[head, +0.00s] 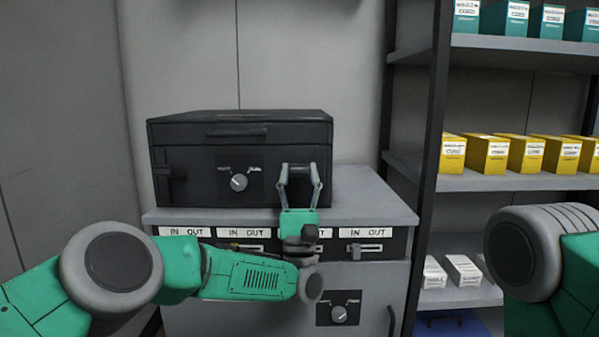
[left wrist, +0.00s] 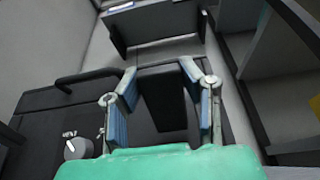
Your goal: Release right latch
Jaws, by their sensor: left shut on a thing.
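A closed black case (head: 205,160) sits on top of a grey cabinet. Its left latch (head: 163,172) shows at the front left. My left gripper (head: 300,168) is at the front right of the case, fingers pointing at it. In the left wrist view my left gripper (left wrist: 160,72) has its blue-padded fingers on either side of the dark right latch (left wrist: 168,105) and is shut on it. In the head view the fingers largely cover this latch. My right gripper is out of view; only part of that arm shows at the right edge.
The case has a front dial (head: 239,182) and a lid handle (head: 236,131). The grey cabinet (head: 372,200) carries IN/OUT sliders (head: 365,249) and a lower dial (head: 339,314). A shelf rack (head: 500,189) with yellow, teal and white boxes stands to the right.

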